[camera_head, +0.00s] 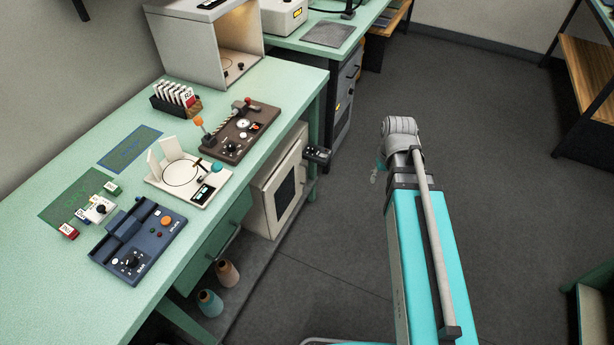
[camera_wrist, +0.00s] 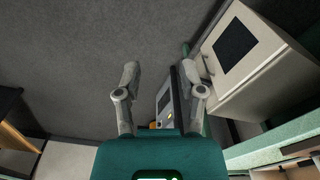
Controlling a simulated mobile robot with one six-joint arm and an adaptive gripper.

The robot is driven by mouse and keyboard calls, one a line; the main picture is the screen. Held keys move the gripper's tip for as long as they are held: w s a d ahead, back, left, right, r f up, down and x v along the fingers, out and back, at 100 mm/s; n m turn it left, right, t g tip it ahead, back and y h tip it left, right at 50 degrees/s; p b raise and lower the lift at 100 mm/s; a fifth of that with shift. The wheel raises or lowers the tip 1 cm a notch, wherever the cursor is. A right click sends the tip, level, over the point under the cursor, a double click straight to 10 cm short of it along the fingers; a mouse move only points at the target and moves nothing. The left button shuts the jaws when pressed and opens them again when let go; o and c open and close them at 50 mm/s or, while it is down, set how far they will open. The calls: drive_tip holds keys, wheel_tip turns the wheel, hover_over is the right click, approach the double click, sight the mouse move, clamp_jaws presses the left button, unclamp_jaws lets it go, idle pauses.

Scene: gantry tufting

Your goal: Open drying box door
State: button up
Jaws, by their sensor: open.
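The drying box (camera_head: 258,190) is a cream box under the bench edge. Its door (camera_head: 293,178) has a dark window and looks closed in the head view. In the wrist view the door (camera_wrist: 263,62) is at the upper right, with a small handle (camera_wrist: 207,66) on its left side. My gripper (camera_wrist: 160,85) is open and empty, its two grey fingers spread apart. The right finger appears close to the handle side of the door, but the gap cannot be judged. In the head view only a small part of my gripper (camera_head: 375,173) shows beside my arm.
A green bench (camera_head: 235,200) carries several devices and a card rack (camera_head: 176,100). A small dark device (camera_head: 318,155) is at the bench edge near the box. A dark cabinet (camera_head: 343,105) stands beyond it. Two thread cones (camera_head: 228,272) sit below.

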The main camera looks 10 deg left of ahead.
drive_tip(key=w+a+f+n+t+b, duration=0.1)
drive_tip(key=w+a+f+n+b, duration=0.1)
drive_tip(key=w+a+f+b, duration=0.5)
drive_tip(key=w+a+f+n+t+y+b, duration=0.1)
drive_tip(key=w+a+f+n+b, duration=0.1)
drive_tip(key=w+a+f+b, duration=0.6)
drive_tip(key=w+a+f+n+t+y+b, duration=0.1)
drive_tip(key=w+a+f+n+b, duration=0.1)
drive_tip(key=w+a+f+b, duration=0.5)
drive_tip(key=w+f+b, duration=0.6)
drive_tip(key=w+f, duration=0.1)
drive_tip(key=w, duration=0.2)
drive_tip(key=shift+w+a+b, duration=0.2)
drive_tip(key=shift+w+b, duration=0.1)
drive_tip(key=shift+b, duration=0.05)
drive_tip(key=shift+r, duration=0.1)
drive_tip(key=shift+y, duration=0.3)
drive_tip(key=b+x, duration=1.2)
drive_tip(key=x, duration=0.1)
drive_tip(key=shift+w+f+b, duration=0.15)
drive_tip(key=shift+f+b, duration=0.25)
clamp_jaws()
